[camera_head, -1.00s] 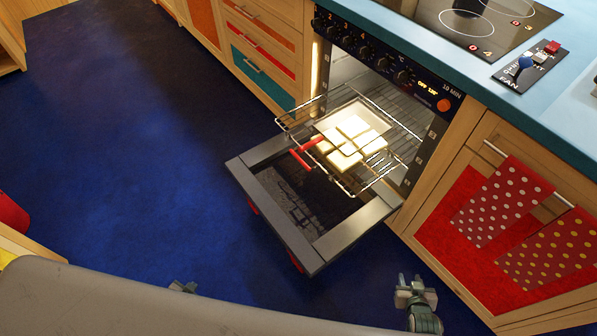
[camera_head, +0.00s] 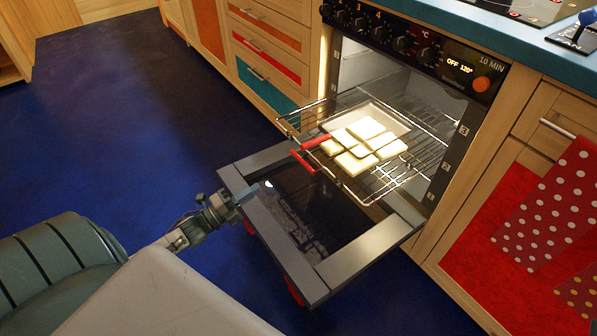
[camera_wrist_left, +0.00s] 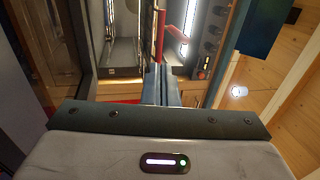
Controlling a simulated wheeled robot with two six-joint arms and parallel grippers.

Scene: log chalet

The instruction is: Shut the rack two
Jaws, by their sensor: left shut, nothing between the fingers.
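A wire rack (camera_head: 380,184) sticks out of the lit oven (camera_head: 400,85) over its lowered door (camera_head: 262,222). My left gripper (camera_head: 248,194) is shut and empty over the door's left edge, to the left of and apart from the rack. In the left wrist view its closed fingers (camera_wrist_left: 162,84) point towards the oven, with a red handle (camera_wrist_left: 160,35) beyond. My right gripper is out of view.
The lowered oven door fills the space under the rack. Drawers (camera_head: 262,62) stand left of the oven. A cabinet with a dotted red towel (camera_head: 548,210) stands right of it. The blue floor (camera_head: 120,120) at the left is clear.

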